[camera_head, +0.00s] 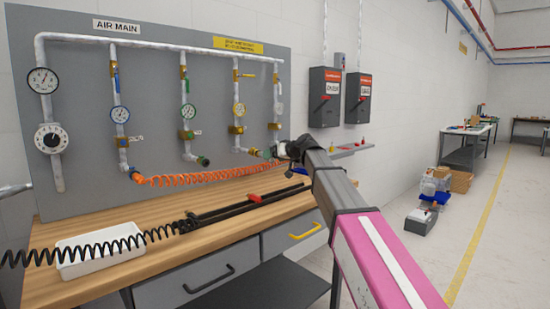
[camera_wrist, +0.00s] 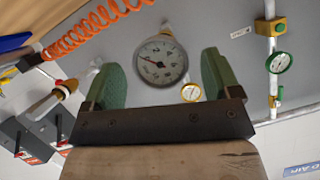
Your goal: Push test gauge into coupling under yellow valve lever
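The test gauge (camera_wrist: 160,62), a round white dial with a dark rim and needle, is between my gripper's two green finger pads in the wrist view. Narrow gaps show on both sides of the dial, so the pads look apart from it. My gripper (camera_wrist: 161,70) is open around it. In the head view my gripper (camera_head: 270,152) is at the lower end of the yellow valve's pipe, near the coupling (camera_head: 252,151). The yellow valve (camera_head: 236,129) is above it. I cannot tell whether the gauge's stem is in the coupling.
The wall panel (camera_head: 150,140) carries several pipes with gauges and valves. An orange coiled hose (camera_head: 180,180) runs below them, close to my gripper. The wooden bench (camera_head: 170,245) holds a white tray (camera_head: 95,255) and a black coiled hose (camera_head: 130,243). Switch boxes (camera_head: 325,95) are to the right.

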